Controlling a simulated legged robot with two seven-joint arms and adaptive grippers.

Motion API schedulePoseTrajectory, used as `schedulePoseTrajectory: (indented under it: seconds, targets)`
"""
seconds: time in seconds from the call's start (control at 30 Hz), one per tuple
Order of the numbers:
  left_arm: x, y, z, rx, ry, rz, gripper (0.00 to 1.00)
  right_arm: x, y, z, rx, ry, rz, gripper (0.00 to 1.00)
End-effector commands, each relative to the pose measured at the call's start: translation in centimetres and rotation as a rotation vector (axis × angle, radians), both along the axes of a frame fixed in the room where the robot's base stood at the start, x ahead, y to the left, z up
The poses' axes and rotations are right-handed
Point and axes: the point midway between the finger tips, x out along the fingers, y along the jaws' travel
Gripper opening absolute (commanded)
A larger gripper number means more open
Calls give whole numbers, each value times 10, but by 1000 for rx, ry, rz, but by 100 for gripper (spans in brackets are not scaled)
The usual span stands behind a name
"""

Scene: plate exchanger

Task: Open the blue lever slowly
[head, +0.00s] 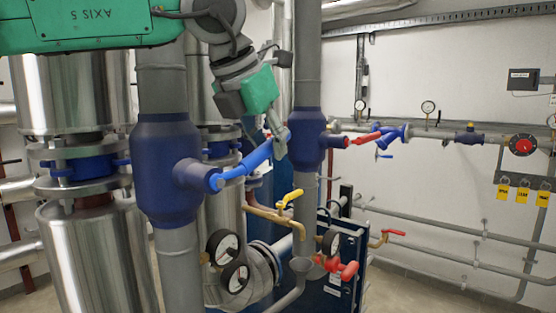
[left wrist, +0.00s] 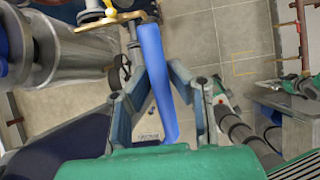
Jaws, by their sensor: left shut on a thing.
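The blue lever (head: 248,163) runs from the side stub of a dark blue valve (head: 167,170) on a grey upright pipe, up and to the right. My left gripper (head: 279,141) comes down from above and is shut on the lever near its outer end. In the left wrist view the lever (left wrist: 154,70) lies between the two fingers of my left gripper (left wrist: 154,72). The exact finger contact is hard to see. My right gripper is not in view.
A second blue valve (head: 307,135) with a red lever (head: 365,138) stands close to the right of my left gripper. A small yellow lever (head: 291,198) and pressure gauges (head: 223,247) sit below. Steel cylinders (head: 85,255) crowd the left. Floor at the right is clear.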

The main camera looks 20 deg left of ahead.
Motion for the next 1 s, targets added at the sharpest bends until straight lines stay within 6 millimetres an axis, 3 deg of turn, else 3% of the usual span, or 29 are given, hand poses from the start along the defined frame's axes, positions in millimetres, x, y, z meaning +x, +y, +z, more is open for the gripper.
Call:
schedulePoseTrajectory:
  seconds: [0.17, 0.2, 0.27, 0.67, 1.0]
  targets:
    - [-1, 0, 3, 0, 3, -1, 0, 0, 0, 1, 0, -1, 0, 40]
    - [-1, 0, 3, -1, 3, -1, 19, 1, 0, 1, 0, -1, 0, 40]
    - [-1, 0, 3, 0, 4, -1, 35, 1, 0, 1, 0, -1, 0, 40]
    - [1, 0, 5, 1, 7, -1, 35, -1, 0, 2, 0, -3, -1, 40]
    - [-33, 14, 62, -3, 0, -1, 35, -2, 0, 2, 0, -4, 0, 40]
